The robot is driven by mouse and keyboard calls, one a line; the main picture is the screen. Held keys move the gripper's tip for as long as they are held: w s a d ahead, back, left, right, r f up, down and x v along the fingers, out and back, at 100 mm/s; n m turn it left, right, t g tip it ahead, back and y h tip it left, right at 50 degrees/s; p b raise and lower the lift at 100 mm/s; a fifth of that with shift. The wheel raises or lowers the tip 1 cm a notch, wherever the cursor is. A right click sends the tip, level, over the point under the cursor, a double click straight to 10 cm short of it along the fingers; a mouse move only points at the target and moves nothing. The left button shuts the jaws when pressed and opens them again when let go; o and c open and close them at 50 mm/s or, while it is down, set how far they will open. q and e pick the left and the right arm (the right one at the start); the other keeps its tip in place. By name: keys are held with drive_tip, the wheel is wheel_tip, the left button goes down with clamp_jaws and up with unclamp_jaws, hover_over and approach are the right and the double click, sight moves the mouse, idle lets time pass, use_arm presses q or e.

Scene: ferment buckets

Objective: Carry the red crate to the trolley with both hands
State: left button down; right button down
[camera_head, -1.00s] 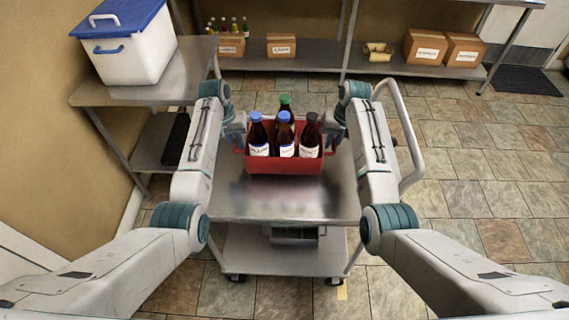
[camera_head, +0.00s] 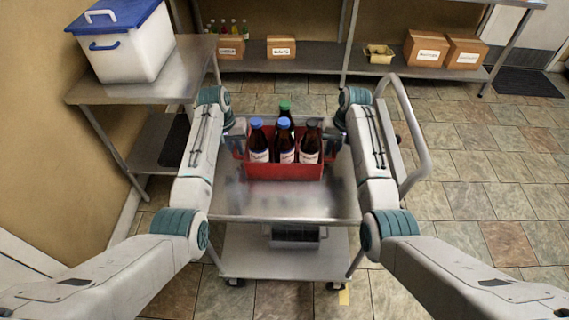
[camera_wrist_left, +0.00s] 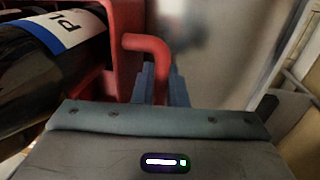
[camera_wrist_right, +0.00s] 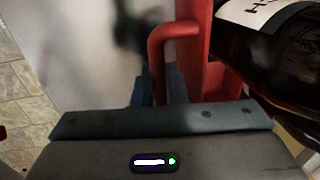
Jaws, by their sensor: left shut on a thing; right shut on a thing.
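The red crate (camera_head: 284,170) is over the top shelf of the steel trolley (camera_head: 285,205), towards its far half. It looks level; whether its base touches the shelf I cannot tell. Several dark bottles with white labels and blue, green or black caps stand in it. My left gripper (camera_head: 238,145) is shut on the crate's left handle, and the red handle (camera_wrist_left: 148,48) shows between its fingers in the left wrist view. My right gripper (camera_head: 331,142) is shut on the right handle, also seen in the right wrist view (camera_wrist_right: 172,35).
A steel table (camera_head: 90,92) with a white, blue-lidded box (camera_head: 130,55) stands at left. The trolley's push rail (camera_head: 418,140) is on the right. A low shelf (camera_head: 350,62) with cardboard boxes (camera_head: 426,48) runs along the back. The floor at right is clear.

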use_arm(q)
drive_tip(key=c, duration=1.6)
unclamp_jaws()
use_arm(e)
drive_tip(key=c, duration=1.6)
unclamp_jaws()
use_arm(q)
drive_tip(key=shift+o, duration=0.7)
drive_tip(key=shift+s+r, duration=0.1)
use_arm(e)
drive_tip(key=shift+o, duration=0.7)
drive_tip(key=shift+s+r, duration=0.1)
use_arm(q)
drive_tip(key=shift+s, duration=0.1)
use_arm(e)
drive_tip(key=shift+s+r, duration=0.1)
use_arm(q)
drive_tip(key=shift+a+r, duration=0.1)
drive_tip(key=shift+r, duration=0.5)
wheel_tip(320, 180, up, 7)
drive_tip(key=a, duration=0.1)
drive_tip(key=shift+a, duration=0.15)
use_arm(e)
wheel_tip(320, 180, up, 12)
drive_tip(key=d, duration=0.2)
use_arm(q)
drive_tip(key=shift+f, duration=0.15)
use_arm(e)
drive_tip(key=shift+d+f, duration=0.1)
drive_tip(key=shift+f, duration=0.1)
